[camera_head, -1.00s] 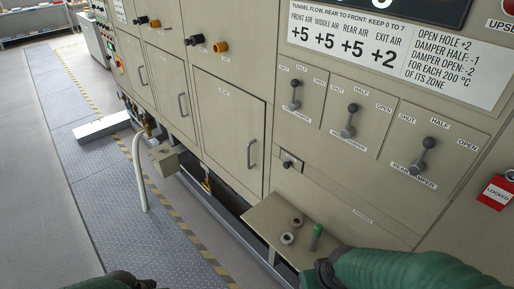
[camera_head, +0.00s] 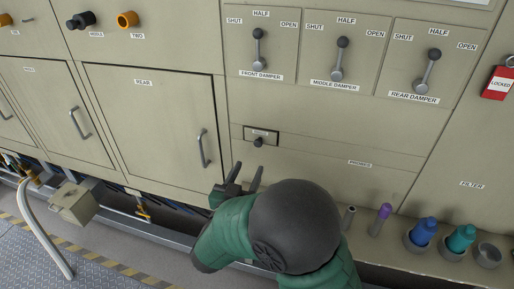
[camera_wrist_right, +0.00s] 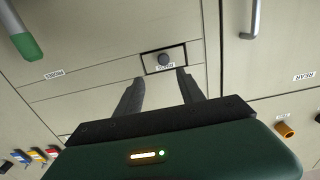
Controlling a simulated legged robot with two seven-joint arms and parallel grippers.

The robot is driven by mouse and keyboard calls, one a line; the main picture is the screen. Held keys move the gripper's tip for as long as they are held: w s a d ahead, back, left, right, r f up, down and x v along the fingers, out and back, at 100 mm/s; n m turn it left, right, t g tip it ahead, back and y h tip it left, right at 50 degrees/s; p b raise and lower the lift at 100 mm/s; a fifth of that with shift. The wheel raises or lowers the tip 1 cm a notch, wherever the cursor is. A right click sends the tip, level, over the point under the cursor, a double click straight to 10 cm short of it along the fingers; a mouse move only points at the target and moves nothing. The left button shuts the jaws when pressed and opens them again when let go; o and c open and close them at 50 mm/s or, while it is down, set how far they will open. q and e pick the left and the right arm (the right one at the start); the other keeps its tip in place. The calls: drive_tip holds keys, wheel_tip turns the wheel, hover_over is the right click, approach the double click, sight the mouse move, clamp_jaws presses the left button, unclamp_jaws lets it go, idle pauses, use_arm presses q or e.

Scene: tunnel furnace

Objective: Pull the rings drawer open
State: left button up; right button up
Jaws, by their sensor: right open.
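The rings drawer (camera_head: 261,134) is a small dark-framed front with a round dark knob in the beige panel, below the front damper. In the right wrist view its knob (camera_wrist_right: 165,60) shows close up above an upside-down label, and the drawer front looks flush with the panel. My right gripper (camera_head: 247,172) is open, with its two fingers pointing at the drawer from just below the knob in the head view. In the right wrist view the knob lies just beyond the gap between the fingertips (camera_wrist_right: 160,76), apart from both fingers. My left gripper is out of view.
A rear door with a bar handle (camera_head: 204,148) is left of the drawer. Three damper levers (camera_head: 338,60) are above. A shelf at lower right holds a purple-topped piece (camera_head: 381,218) and blue and teal bottles (camera_head: 423,232).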

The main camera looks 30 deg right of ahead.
sight(257, 144)
drive_tip(key=x, duration=0.6)
drive_tip(key=w+a+x, duration=0.1)
drive_tip(key=x, duration=0.2)
drive_tip(key=shift+w+d, duration=0.15)
drive_tip(key=shift+w, duration=0.05)
drive_tip(key=shift+w+d+r, duration=0.1)
drive_tip(key=shift+w+d, duration=0.3)
drive_tip(key=shift+d, duration=0.05)
drive_tip(key=shift+d+f, duration=0.2)
drive_tip(key=shift+d, duration=0.55)
drive_tip(key=shift+c, duration=2.7)
drive_tip(key=shift+a+r, duration=0.15)
drive_tip(key=shift+a, duration=0.25)
clamp_jaws()
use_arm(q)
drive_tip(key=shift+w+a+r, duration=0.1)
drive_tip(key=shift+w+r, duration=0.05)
use_arm(e)
drive_tip(key=shift+w+d, duration=0.1)
drive_tip(key=shift+d, duration=0.05)
